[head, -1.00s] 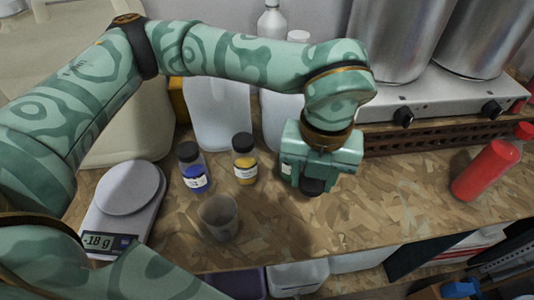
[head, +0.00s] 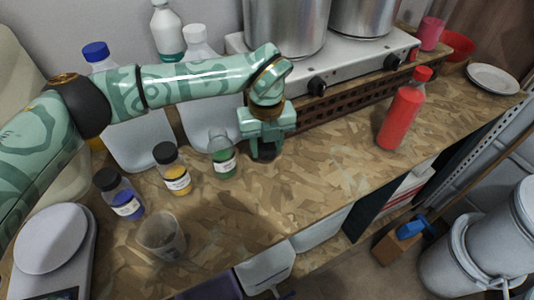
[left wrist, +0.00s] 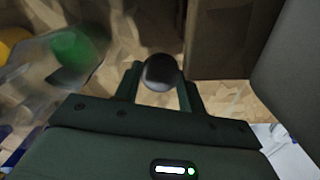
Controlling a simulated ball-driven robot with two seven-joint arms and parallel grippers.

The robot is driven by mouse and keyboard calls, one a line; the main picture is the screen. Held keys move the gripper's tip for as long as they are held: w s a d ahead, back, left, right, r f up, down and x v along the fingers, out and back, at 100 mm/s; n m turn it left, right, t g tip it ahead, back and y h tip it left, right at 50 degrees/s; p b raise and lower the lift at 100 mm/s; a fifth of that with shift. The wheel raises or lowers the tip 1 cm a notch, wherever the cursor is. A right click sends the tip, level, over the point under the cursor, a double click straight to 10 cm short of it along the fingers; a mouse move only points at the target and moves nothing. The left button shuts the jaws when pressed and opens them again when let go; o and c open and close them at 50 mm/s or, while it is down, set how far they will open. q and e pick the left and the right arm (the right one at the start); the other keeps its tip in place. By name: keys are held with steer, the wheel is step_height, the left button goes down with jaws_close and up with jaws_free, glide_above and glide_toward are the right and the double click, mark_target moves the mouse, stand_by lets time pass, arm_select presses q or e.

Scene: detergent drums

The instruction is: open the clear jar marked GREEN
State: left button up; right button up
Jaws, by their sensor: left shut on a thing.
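The clear jar marked GREEN (head: 223,160) stands upright on the chipboard counter, with green contents and a pale label. Its top shows no lid, and its mouth looks open. It also shows, blurred, at the left of the left wrist view (left wrist: 76,48). My left gripper (head: 264,145) is just right of the jar, shut on a round black lid (left wrist: 160,72) that sits between its fingertips. The yellow jar (head: 177,176) and blue jar (head: 124,200) stand to the left with black lids on. My right gripper is not in view.
An empty clear beaker (head: 161,238) stands in front of the jars, and a scale (head: 50,240) at the left. Large bottles (head: 140,140) and a hotplate (head: 330,75) with steel pots are behind. A red bottle (head: 403,112) stands right. The counter between is clear.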

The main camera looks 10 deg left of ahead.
mark_target(267, 148)
arm_select(q)
steer(key=shift+w+f, duration=0.15)
steer(key=shift+f, duration=0.75)
steer(key=shift+w+f, duration=0.1)
steer(key=shift+f, duration=0.8)
steer(key=shift+b, duration=0.3)
